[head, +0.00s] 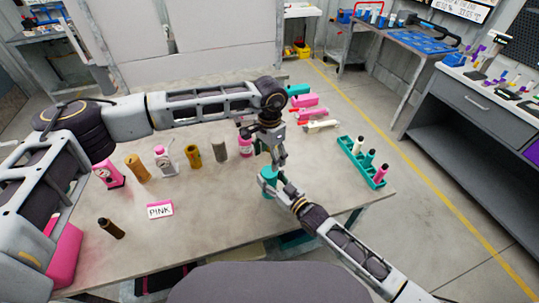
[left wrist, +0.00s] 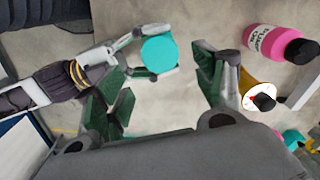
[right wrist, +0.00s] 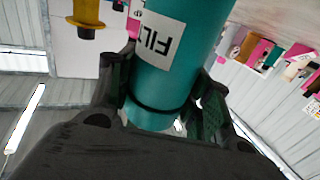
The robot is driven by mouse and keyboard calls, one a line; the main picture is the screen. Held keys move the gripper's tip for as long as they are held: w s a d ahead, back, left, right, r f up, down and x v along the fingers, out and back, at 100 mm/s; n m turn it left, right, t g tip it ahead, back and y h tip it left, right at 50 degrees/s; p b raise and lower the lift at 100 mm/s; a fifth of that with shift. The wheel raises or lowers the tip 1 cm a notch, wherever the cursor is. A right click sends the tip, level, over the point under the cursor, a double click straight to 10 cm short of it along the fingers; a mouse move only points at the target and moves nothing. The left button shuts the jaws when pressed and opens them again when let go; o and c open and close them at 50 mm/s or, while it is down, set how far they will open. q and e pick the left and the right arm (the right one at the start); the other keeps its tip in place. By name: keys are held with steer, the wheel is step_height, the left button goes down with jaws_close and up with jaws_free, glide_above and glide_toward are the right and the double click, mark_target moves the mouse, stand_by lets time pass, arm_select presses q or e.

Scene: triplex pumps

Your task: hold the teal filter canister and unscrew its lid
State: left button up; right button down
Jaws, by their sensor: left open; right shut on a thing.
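The teal filter canister (head: 268,184) is near the middle of the table's front part in the head view. My right gripper (right wrist: 165,105) is shut around the canister's body, with a finger on each side. The right wrist view shows the canister (right wrist: 185,30) with a white label reading "FILT". My left gripper (head: 273,158) is just above the canister, pointing down. In the left wrist view the round teal lid (left wrist: 159,50) shows from above, between my left gripper's (left wrist: 165,85) open fingers and apart from both.
A pink bottle (head: 245,146) stands close to the left gripper. Several bottles and cylinders stand further left, with a "PINK" card (head: 160,209) in front. A teal rack (head: 362,161) with bottles is at the right. Pink and teal items (head: 305,100) lie at the back.

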mark_target(269, 171)
arm_select(q)
steer(key=shift+f, duration=0.2)
steer(key=shift+f, duration=3.85)
steer(key=shift+c, duration=0.4)
steer(key=c, duration=1)
steer(key=o, duration=1.2)
steer(key=shift+c, duration=0.2)
steer(key=shift+r, duration=0.2)
steer(key=shift+r, duration=2.1)
